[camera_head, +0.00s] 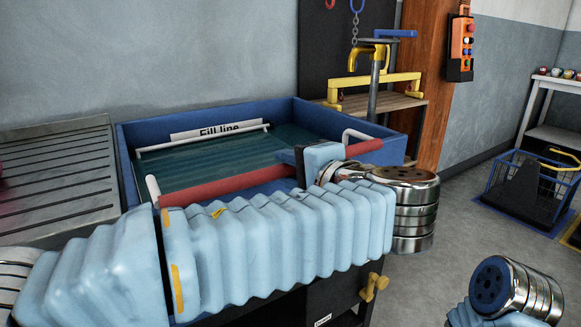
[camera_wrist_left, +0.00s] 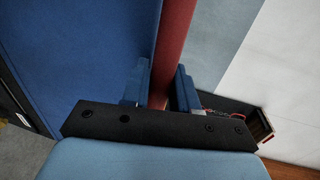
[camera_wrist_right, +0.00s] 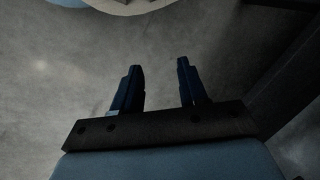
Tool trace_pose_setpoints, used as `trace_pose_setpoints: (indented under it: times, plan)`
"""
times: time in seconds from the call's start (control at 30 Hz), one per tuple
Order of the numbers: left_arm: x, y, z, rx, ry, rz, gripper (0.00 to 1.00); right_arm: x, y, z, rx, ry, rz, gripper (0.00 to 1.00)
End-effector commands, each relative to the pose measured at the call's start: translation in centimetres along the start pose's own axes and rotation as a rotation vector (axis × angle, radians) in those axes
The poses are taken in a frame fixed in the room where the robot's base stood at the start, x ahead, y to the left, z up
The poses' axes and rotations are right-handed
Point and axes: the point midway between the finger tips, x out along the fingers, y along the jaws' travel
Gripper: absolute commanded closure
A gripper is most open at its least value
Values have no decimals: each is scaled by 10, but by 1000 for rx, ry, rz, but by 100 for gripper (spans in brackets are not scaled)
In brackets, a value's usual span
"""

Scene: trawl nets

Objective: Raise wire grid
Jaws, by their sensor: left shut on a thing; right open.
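A red bar (camera_head: 225,186) with white bent ends runs along the near side of a blue tank (camera_head: 128,165). A thin white rod (camera_head: 200,140) lies at the tank's far side. Wire mesh itself cannot be made out in the dark green water (camera_head: 235,150). My left gripper (camera_head: 301,166) is at the bar's right part. In the left wrist view its fingers (camera_wrist_left: 160,88) stand on both sides of the red bar (camera_wrist_left: 172,40), shut on it. My right gripper (camera_wrist_right: 158,75) is open and empty above grey floor, outside the head view.
A ridged metal drainboard (camera_head: 60,180) adjoins the tank's left. An orange control box (camera_head: 460,45) hangs right. A blue wire basket (camera_head: 530,185) sits on the floor right.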

Motion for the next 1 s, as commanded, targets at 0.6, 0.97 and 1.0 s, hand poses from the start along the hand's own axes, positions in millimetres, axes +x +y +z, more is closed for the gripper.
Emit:
trace_pose_setpoints:
  times: [0.6, 0.97, 1.0]
  plan:
    - [1, -61, 0, -2, -2, 0, 100, -41, -24, 5, -13, -16, -13, 57]
    - [32, -182, 1, -7, -4, -1, 100, -101, -59, 10, -34, -37, -34, 57]
    - [37, -192, 1, -7, -4, -1, 100, -102, -59, 10, -34, -37, -34, 57]
